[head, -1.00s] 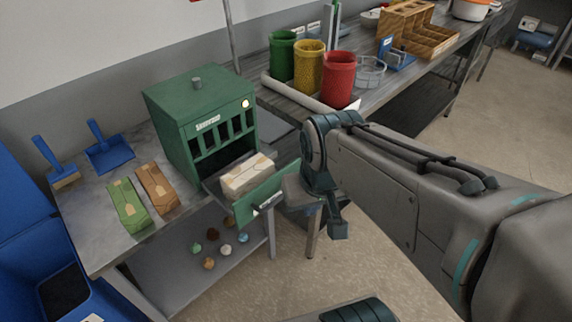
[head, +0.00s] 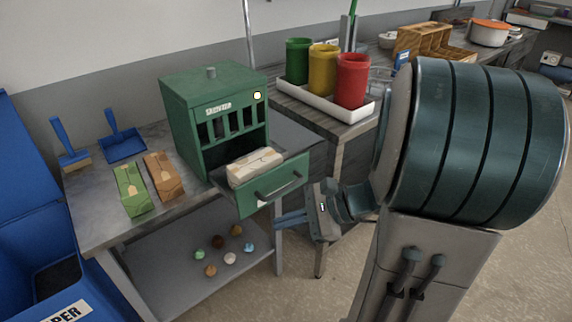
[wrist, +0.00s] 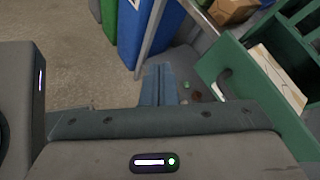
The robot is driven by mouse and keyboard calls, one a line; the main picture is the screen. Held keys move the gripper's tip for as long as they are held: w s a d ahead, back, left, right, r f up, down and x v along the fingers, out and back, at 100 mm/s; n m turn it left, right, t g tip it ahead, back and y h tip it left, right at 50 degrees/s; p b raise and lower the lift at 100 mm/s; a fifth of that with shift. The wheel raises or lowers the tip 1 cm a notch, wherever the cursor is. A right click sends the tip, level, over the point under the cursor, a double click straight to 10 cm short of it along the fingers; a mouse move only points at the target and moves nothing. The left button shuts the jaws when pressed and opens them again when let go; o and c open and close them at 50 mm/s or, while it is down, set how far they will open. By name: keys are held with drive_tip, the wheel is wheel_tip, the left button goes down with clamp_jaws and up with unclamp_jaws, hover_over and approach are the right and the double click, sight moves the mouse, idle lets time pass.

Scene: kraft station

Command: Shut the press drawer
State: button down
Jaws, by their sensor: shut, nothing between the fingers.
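The green press (head: 205,92) stands on the grey bench, with its drawer (head: 289,171) pulled out at the lower front. The drawer holds a pale wrapped bundle (head: 254,166) and has a dark bar handle (head: 277,189) on its front. The drawer (wrist: 210,68) and part of the bundle (wrist: 272,75) also show at the right of the wrist view. My gripper (head: 277,219) is shut and empty, just below and in front of the drawer front, apart from it as far as I can see. Its blue fingers (wrist: 159,70) lie left of the drawer in the wrist view.
A green packet (head: 132,190) and a brown packet (head: 163,175) lie left of the press, near two blue tools. Several small balls lie on the lower shelf (head: 180,275). Green, yellow and red bins (head: 352,80) stand in a white tray at right.

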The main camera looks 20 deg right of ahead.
drive_tip(key=w+d+f+m+t+b, duration=0.35)
drive_tip(key=d+m+t, duration=0.3)
drive_tip(key=d, duration=0.25)
drive_tip(key=m+t+h+b, duration=0.1)
drive_tip(key=m+t+h, duration=0.4)
drive_tip(key=m, duration=0.2)
approach(305, 171)
drive_tip(key=x, duration=0.6)
drive_tip(key=shift+w+a+b, duration=0.2)
drive_tip(key=shift+w+b, duration=0.15)
drive_tip(key=shift+b, duration=0.05)
drive_tip(key=b+x, duration=0.2)
drive_tip(key=x, duration=1.5)
drive_tip(key=shift+w+r, duration=0.1)
drive_tip(key=shift+r, duration=0.05)
drive_tip(key=shift+w+a+b, duration=0.2)
drive_tip(key=shift+w+b, duration=0.1)
drive_tip(key=shift+w, duration=0.25)
drive_tip(key=shift+r, duration=0.25)
drive_tip(key=shift+w+a+r+t, duration=0.1)
drive_tip(key=shift+a+r+t, duration=0.05)
drive_tip(key=shift+t, duration=0.1)
